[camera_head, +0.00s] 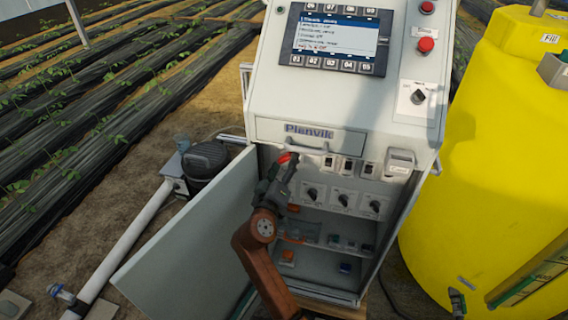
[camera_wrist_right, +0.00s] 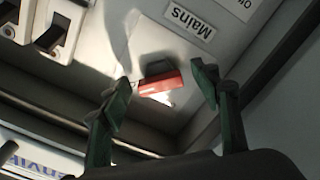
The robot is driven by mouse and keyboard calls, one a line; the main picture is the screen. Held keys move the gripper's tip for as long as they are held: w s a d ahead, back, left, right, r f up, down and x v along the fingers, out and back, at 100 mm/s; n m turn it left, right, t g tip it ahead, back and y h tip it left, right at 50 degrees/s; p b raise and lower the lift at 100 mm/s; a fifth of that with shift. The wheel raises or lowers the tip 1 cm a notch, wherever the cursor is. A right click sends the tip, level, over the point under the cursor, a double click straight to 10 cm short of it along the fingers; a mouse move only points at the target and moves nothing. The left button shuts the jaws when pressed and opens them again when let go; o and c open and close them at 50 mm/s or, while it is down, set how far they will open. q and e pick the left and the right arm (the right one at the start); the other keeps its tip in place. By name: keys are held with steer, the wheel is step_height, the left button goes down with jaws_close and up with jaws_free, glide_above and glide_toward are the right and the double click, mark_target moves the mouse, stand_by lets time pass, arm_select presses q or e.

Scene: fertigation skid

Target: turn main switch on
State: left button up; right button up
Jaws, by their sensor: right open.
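The main switch (camera_wrist_right: 160,84) has a red handle on a dark base. It sits on a light panel beside a "Mains" label (camera_wrist_right: 190,20) in the right wrist view. In the head view, a bit of red (camera_head: 285,158) shows at the gripper's tip, inside the open cabinet. My right gripper (camera_wrist_right: 162,78) is open, with its green-dark fingers on either side of the red handle in the picture. I cannot tell whether they touch it. In the head view, my right gripper (camera_head: 281,168) covers most of the switch. My left gripper is not in view.
The cabinet door (camera_head: 190,240) hangs open at left. A drawer (camera_head: 310,137) with a handle is just above my right gripper. Breakers (camera_head: 348,166) and knobs (camera_head: 343,198) lie to its right. A yellow tank (camera_head: 490,150) stands right of the cabinet.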

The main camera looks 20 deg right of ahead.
steer(key=v, duration=0.7)
stand_by(0.3)
